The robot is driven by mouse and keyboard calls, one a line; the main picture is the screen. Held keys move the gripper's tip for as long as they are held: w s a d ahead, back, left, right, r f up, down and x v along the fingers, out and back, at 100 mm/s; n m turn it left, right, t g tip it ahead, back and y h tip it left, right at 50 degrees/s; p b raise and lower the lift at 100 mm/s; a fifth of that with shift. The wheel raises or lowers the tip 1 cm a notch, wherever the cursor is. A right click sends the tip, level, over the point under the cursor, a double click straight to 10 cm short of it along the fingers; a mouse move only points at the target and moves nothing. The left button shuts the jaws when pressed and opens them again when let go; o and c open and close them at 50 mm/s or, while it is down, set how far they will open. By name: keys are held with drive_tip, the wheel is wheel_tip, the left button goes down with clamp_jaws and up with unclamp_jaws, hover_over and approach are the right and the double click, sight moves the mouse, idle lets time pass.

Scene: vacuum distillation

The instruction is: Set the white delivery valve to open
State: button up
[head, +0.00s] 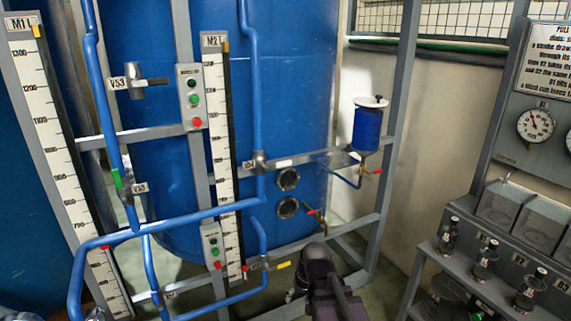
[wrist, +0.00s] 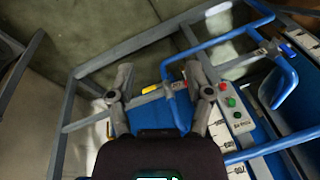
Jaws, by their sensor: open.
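A valve with a short white handle (head: 283,163) sits on the upright blue pipe right of the M2 scale in the head view. Its handle points right, crosswise to that pipe. My gripper (wrist: 159,72) is open and empty in the wrist view, its two fingers spread apart. In the head view my dark arm is at the bottom centre, below and to the right of the white handle and well apart from it. A valve with a yellow handle (head: 283,265) is lower on the frame; its handle also shows between my fingers in the wrist view (wrist: 151,88).
A green-handled valve (head: 117,180) is on the left pipe. Red handles (head: 374,171) are at the right. A small blue vessel (head: 367,128) stands above one. Grey frame bars (head: 378,230) and blue pipes crowd the space before the large blue tank (head: 290,70).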

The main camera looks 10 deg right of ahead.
drive_tip(key=w+a+r+m+t+y+p, duration=0.1)
drive_tip(key=w+a+r+m+t+y, duration=0.15)
drive_tip(key=w+r, duration=0.4)
drive_tip(key=m+t+p, duration=0.4)
drive_tip(key=m+t, duration=0.8)
drive_tip(key=t, duration=0.1)
approach(285, 164)
drive_tip(key=d+v, duration=0.1)
drive_tip(key=v, duration=0.2)
drive_tip(key=shift+a+f+y, duration=0.15)
drive_tip(key=shift+f+y, duration=0.05)
drive_tip(key=shift+y, duration=0.25)
drive_tip(key=x, duration=1.3)
drive_tip(key=shift+w+a, duration=0.2)
drive_tip(key=shift+w, duration=0.15)
clamp_jaws()
